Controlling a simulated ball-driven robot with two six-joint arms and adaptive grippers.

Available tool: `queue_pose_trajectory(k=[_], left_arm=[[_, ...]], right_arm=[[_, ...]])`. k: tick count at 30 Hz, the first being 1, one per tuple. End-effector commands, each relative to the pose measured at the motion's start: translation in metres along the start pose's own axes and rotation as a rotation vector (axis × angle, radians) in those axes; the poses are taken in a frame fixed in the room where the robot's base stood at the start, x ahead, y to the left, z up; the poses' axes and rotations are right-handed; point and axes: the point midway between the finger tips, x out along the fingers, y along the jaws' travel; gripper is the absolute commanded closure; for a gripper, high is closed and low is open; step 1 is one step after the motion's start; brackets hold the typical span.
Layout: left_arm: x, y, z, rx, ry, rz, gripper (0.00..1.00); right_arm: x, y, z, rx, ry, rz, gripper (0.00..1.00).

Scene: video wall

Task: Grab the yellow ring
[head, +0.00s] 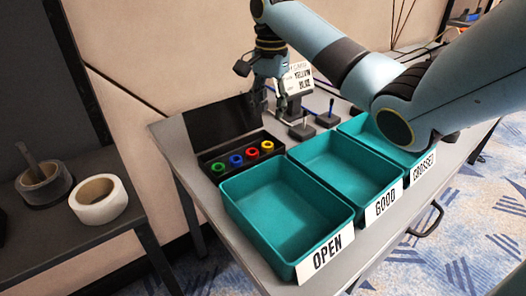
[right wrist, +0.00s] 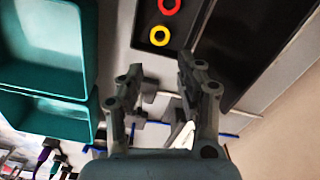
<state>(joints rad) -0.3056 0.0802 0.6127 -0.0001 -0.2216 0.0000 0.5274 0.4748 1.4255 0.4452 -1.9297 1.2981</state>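The yellow ring (head: 267,147) sits in a small black tray (head: 213,157), at the right end of a row with red (head: 252,153), blue (head: 236,160) and green (head: 218,168) rings. The yellow ring (right wrist: 159,36) also shows in the right wrist view, beyond my fingertips, with part of the red ring (right wrist: 168,5) above it. My right gripper (head: 269,106) hangs above and behind the tray, fingers down. In the right wrist view the gripper (right wrist: 158,68) is open, with nothing between its fingers. It is apart from the ring. My left gripper is not in view.
Teal bins labelled OPEN (head: 240,205), GOOD (head: 325,158) and CROSSED (head: 352,124) stand right of the tray. Behind them are small dark stands (head: 301,132) and a sign card (head: 302,77). Tape rolls (head: 100,212) lie on a side table at the left.

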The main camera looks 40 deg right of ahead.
Motion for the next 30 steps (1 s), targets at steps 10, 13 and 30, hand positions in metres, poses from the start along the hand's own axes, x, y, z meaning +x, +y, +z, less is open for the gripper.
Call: queue_pose_trajectory(k=[10, 13, 30], left_arm=[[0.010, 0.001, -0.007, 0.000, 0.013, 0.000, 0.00], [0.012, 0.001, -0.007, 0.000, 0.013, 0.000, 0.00], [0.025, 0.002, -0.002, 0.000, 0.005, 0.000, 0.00]], right_arm=[[0.045, 0.000, 0.002, -0.002, -0.001, 0.001, 0.63], [0.052, 0.000, 0.003, -0.002, -0.001, 0.002, 0.63], [0.095, -0.001, 0.008, -0.002, 0.000, 0.001, 0.69]])
